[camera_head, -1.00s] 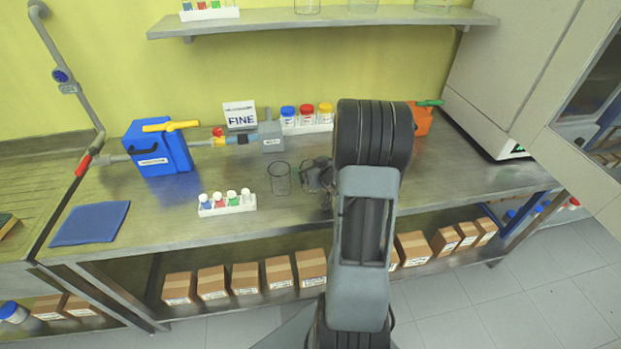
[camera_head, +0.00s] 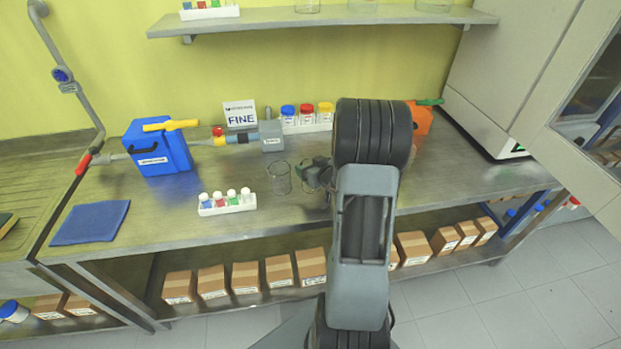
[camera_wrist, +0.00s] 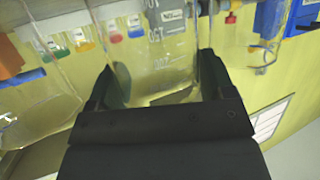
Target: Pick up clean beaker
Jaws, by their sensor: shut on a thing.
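A clear glass beaker (camera_head: 279,178) stands upright on the steel bench in the head view, behind the small vial rack. My gripper (camera_head: 306,174) reaches it from the right, low over the bench and partly hidden by my arm. In the wrist view a clear beaker with printed graduations (camera_wrist: 160,62) fills the space between the dark fingers of my gripper (camera_wrist: 155,88). The fingers are shut on its sides. The wrist picture is upside down, and the beaker's contact with the bench is not clear there.
A white rack of small vials (camera_head: 227,204) stands in front of the beaker. A blue box device (camera_head: 157,150) is at left, a grey box (camera_head: 272,136) and capped jars (camera_head: 306,117) behind. A shelf (camera_head: 330,20) with glassware hangs above. A blue mat (camera_head: 90,222) lies at left.

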